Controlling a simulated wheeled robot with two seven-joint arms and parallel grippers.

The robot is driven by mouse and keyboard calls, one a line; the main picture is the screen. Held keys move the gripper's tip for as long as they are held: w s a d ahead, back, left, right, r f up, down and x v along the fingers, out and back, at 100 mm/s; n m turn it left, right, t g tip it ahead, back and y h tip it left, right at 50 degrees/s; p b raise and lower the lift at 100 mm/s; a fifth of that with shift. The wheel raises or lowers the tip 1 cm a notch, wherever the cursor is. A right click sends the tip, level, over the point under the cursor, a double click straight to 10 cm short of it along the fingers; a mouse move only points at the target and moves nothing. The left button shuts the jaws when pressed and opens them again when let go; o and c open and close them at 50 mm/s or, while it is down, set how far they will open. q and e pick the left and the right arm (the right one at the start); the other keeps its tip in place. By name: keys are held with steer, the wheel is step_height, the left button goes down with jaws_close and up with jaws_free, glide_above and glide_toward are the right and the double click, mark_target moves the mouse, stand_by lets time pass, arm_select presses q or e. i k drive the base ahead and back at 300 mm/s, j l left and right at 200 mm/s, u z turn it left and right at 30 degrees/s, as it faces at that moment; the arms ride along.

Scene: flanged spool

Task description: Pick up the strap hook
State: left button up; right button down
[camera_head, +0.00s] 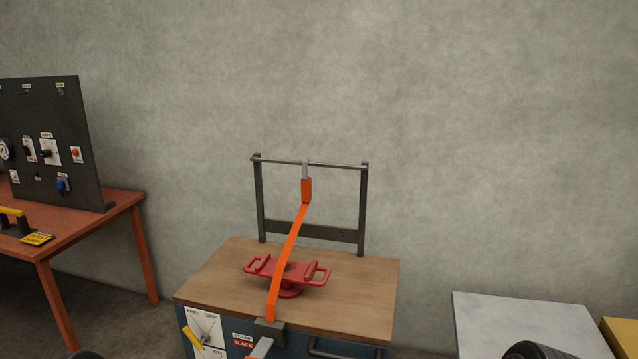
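The strap hook (306,189) has a grey metal top and an orange-red body. It hangs on the crossbar (335,165) of a dark upright frame at the back of a wooden-topped bench. An orange strap (288,255) runs from it down to a dark bracket (270,332) at the bench's front edge. The strap passes in front of a red flanged piece with two loop handles (287,272), hiding part of it. Neither gripper shows; only dark rounded parts, probably of my arms, cut into the bottom edge at left and right.
The bench top (355,290) is otherwise clear. Its front carries a dial plate with a yellow lever (193,338) and a red label marked SLACK (243,344). A red table (95,222) with a dark control panel (50,140) stands left. A pale grey-topped block (520,315) stands right.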

mark_target(306, 181)
steer(key=i+j, duration=0.15)
steer(key=j, duration=0.25)
steer(key=i+j, duration=0.15)
steer(key=j, duration=0.25)
steer(key=i+j+z, duration=0.1)
steer(key=j, duration=0.3)
steer(key=i+j, duration=0.15)
steer(key=j, duration=0.25)
steer(key=z, duration=1.65)
